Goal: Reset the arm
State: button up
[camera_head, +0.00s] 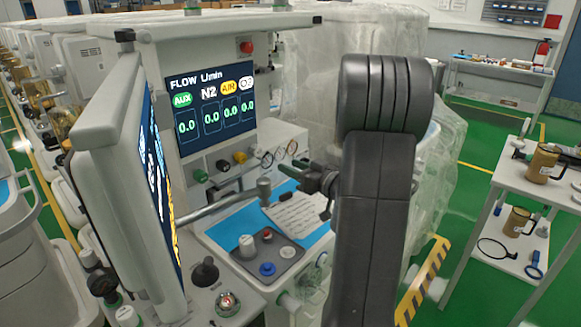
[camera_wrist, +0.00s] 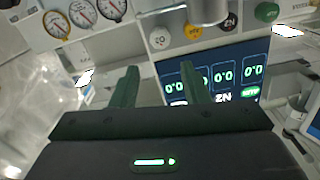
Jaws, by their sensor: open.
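My gripper (camera_head: 302,178) is in front of the anaesthesia cart (camera_head: 215,235), above its work surface and partly hidden behind my dark arm. In the wrist view the two green fingers of my gripper (camera_wrist: 158,75) are apart, with nothing between them. Beyond the fingers, the cart's flow display (camera_wrist: 228,72) shows upside down. In the head view the flow display (camera_head: 211,105) is upright at left of my arm and reads 0.0 in every box.
A tilted monitor (camera_head: 105,170) stands at left. Knobs (camera_head: 223,165) and gauges (camera_head: 280,154) sit below the display. A paper (camera_head: 298,213) lies on the blue work surface. A side table (camera_head: 535,185) with tan mugs stands at right.

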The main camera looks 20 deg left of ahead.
aim_at(259, 151)
jog(key=p+x, duration=0.2)
jog(key=x, duration=1.2)
jog(key=shift+r, duration=0.1)
jog(key=shift+d, duration=0.15)
